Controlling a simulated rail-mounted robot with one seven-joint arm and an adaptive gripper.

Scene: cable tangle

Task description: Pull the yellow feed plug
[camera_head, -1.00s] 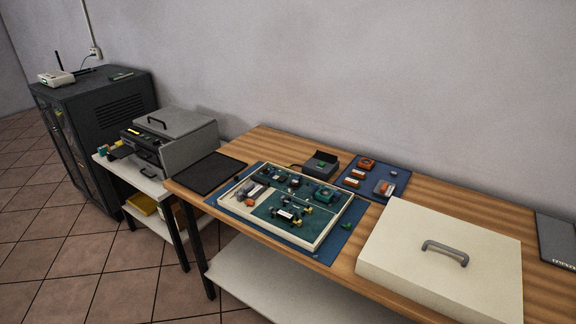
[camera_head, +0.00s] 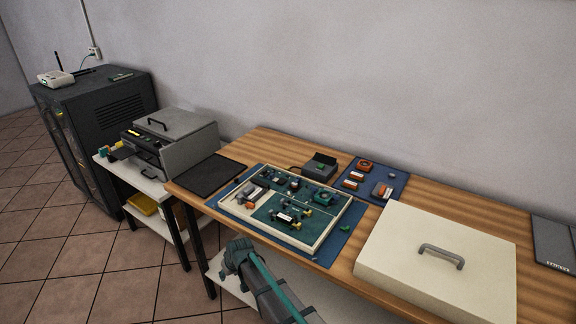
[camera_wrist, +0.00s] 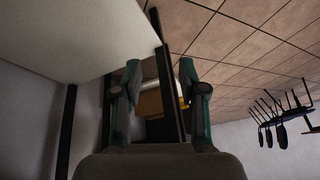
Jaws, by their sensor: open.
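No single yellow feed plug can be picked out for certain. In the head view, small yellowish parts (camera_head: 307,212) sit among dark and teal pieces in the cream-rimmed tray (camera_head: 333,226) on the wooden bench. A small yellow piece (camera_head: 103,154) also shows at the left of the printer-like machine. In the wrist view, my gripper (camera_wrist: 160,76) is open with its two teal fingers apart and nothing held. It points toward the floor and table legs. My arm reaches in at the bottom of the head view, in front of the bench.
A large cream lid with a handle (camera_head: 395,250) covers the bench's right part. A blue mat (camera_head: 399,181) holds orange parts. The printer-like machine (camera_head: 176,135) stands on a side table beside a dark cabinet (camera_head: 112,105). In the wrist view, chairs (camera_wrist: 284,115) are at right.

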